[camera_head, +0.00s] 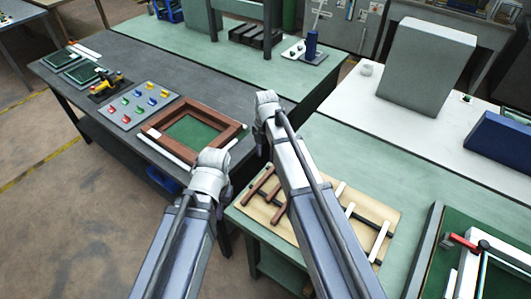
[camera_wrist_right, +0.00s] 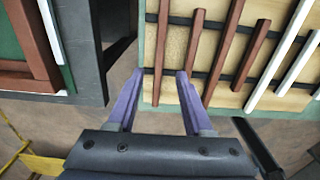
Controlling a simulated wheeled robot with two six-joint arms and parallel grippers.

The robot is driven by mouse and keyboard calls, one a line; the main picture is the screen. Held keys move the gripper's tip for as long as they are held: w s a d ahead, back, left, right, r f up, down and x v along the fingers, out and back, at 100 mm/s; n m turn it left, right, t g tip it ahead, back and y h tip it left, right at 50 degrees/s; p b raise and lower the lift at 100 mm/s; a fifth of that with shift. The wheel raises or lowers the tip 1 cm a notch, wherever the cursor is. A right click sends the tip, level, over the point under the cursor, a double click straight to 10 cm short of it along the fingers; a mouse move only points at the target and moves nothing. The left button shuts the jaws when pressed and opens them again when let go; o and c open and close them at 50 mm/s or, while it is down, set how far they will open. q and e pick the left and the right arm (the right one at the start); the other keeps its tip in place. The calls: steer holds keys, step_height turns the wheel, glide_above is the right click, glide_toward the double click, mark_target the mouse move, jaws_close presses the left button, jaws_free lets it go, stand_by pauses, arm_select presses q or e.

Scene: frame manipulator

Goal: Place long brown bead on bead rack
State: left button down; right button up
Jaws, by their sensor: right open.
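The bead rack (camera_head: 262,212) is a beige board with black rails on the green table. Brown and white beads lie across it. In the right wrist view several brown beads show; one long brown bead (camera_wrist_right: 222,55) lies between shorter ones, and another long brown bead (camera_wrist_right: 161,50) is at the board's left edge. My right arm covers part of the rack in the head view.
A brown frame with a green centre (camera_head: 195,128) lies on the dark table, with a white strip along one side. A tray of coloured pieces (camera_head: 140,103) is beyond it. A gap separates the two tables. A green-centred fixture (camera_head: 495,275) stands at lower right.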

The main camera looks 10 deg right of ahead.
steer(key=s+a+m, duration=0.2)
steer(key=s+m, duration=0.8)
steer(key=m, duration=0.1)
steer(key=s+a+m+h, duration=0.1)
steer(key=s+a+m, duration=0.2)
steer(key=s+m, duration=0.7)
steer(key=shift+s+a+r+m, duration=0.15)
steer(key=shift+s+a+m, duration=0.2)
steer(key=shift+m, duration=0.75)
step_height(320, 180, down, 3)
steer(key=b, duration=0.3)
